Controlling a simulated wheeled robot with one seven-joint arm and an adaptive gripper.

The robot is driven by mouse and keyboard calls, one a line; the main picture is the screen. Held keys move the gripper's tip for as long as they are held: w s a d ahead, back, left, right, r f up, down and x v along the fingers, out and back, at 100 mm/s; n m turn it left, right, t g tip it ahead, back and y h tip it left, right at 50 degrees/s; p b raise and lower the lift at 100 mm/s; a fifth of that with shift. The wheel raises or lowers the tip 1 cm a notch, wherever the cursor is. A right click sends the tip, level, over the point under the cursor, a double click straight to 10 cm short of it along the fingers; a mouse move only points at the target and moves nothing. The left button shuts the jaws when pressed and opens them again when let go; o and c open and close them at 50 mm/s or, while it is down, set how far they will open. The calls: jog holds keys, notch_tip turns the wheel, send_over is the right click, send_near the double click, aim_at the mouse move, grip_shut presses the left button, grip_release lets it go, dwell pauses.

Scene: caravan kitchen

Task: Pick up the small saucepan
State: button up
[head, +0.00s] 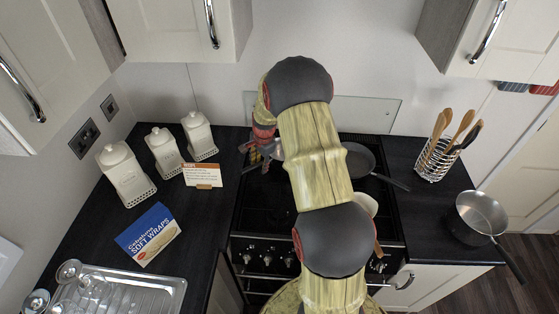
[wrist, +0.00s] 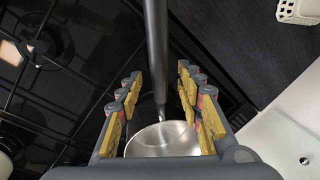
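A small metal saucepan (wrist: 163,141) with a long dark handle (wrist: 155,50) shows in the wrist view, over the dark hob. My gripper (wrist: 160,100) is open around the handle, with yellow finger pads on both sides and visible gaps between them and the handle. The near part of the pan is hidden by my gripper's body. In the head view my gripper (head: 262,150) points down over the left part of the hob. Only a sliver of the saucepan (head: 279,153) seems to show there beside my arm.
A frying pan (head: 358,160) sits on the hob at the right. Another metal saucepan (head: 478,213) stands on the right counter near a utensil rack (head: 436,160). White canisters (head: 125,175), a card (head: 202,176) and a wraps box (head: 150,235) occupy the left counter.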

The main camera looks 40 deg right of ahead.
jog(key=shift+w+f, duration=0.1)
jog(key=shift+f, duration=0.2)
jog(key=shift+c, duration=1.1)
grip_shut()
jog(key=shift+r, duration=0.1)
